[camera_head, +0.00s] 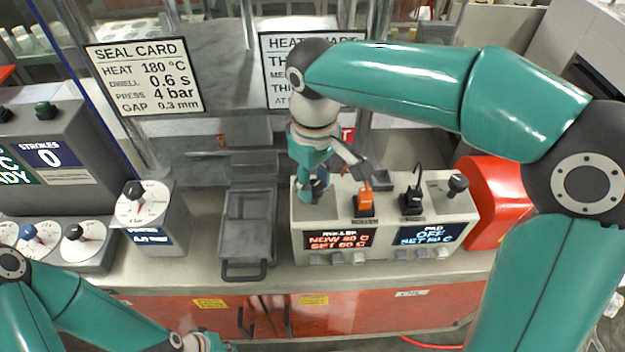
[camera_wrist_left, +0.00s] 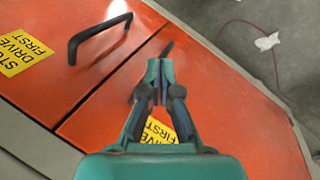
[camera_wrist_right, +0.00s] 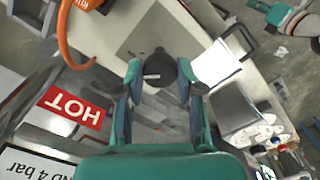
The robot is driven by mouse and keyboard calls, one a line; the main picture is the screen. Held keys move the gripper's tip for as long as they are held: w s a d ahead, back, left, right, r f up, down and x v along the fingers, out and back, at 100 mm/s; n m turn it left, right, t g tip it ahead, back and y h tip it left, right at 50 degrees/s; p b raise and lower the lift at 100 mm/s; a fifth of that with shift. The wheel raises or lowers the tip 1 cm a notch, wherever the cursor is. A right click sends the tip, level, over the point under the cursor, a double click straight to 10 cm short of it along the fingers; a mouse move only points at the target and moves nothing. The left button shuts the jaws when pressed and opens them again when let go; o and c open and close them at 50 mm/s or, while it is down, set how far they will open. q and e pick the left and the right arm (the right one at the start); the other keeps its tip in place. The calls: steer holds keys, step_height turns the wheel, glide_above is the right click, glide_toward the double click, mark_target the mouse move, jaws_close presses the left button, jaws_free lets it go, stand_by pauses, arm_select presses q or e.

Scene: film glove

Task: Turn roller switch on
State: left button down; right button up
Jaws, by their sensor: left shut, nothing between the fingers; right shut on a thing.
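The grey control box (camera_head: 385,240) stands on the bench. The roller display (camera_head: 340,239) is lit and reads NOW 20 C and SET 60 C; the pad display (camera_head: 430,234) reads OFF. My right gripper (camera_head: 313,188) is at the left end of the box top, left of the orange switch. In the right wrist view it is shut on a black knob (camera_wrist_right: 158,66). My left gripper (camera_wrist_left: 160,68) is shut and empty, low before the red cabinet front.
A black-handled knob (camera_head: 457,185) is at the box's right end. A grey tray (camera_head: 234,240) lies left of the box. A dial unit (camera_head: 150,215) stands further left. A red rounded housing (camera_head: 492,195) is at the right. Signs hang behind.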

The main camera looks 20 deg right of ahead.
mark_target(314, 185)
steer(key=shift+w+r, duration=0.15)
steer(key=o, duration=1)
steer(key=shift+o, duration=0.8)
step_height(314, 185, up, 12)
steer(key=shift+f, duration=0.2)
